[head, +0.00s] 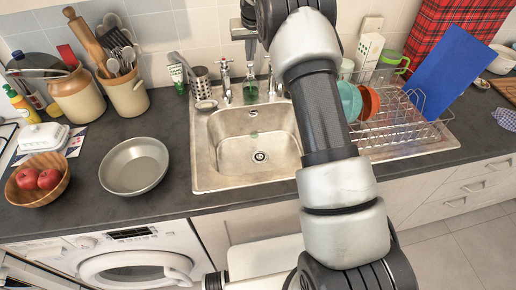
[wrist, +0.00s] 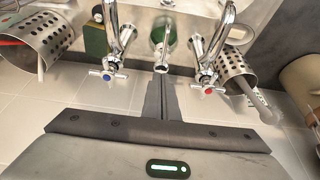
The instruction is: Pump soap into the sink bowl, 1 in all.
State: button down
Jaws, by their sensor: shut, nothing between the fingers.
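The soap dispenser (head: 250,92), a green bottle with a pump top, stands between two taps behind the sink. In the wrist view the green bottle (wrist: 165,32) and its silvery pump show just beyond my fingertips. My gripper (head: 249,56) points down above the dispenser, with its fingers shut and empty. The shut fingers (wrist: 164,82) line up with the pump in the wrist view; I cannot tell whether they touch it. The steel sink bowl (head: 225,150) lies in front of the dispenser. A small green patch shows on its back wall.
The left tap (head: 226,82) and right tap (head: 272,80) stand close on either side of the dispenser. A perforated steel holder (head: 202,82) is to the left. A dish rack (head: 400,125) with bowls is to the right. A metal pan (head: 134,165) sits on the counter.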

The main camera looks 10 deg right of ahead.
notch_tip(320, 180, up, 4)
jog(key=p, duration=0.3)
jog(key=shift+r, duration=0.25)
jog(key=shift+r+p, duration=0.3)
jog(key=shift+r, duration=0.45)
jog(key=s+r, duration=0.9)
jog(key=s, duration=0.3)
jog(key=s+r, duration=0.9)
jog(key=s, duration=0.3)
jog(key=s+f, duration=0.2)
jog(key=s, duration=1)
jog(key=s+f+t, duration=0.1)
jog(key=s+f, duration=0.2)
jog(key=s, duration=1)
jog(key=shift+s, duration=0.25)
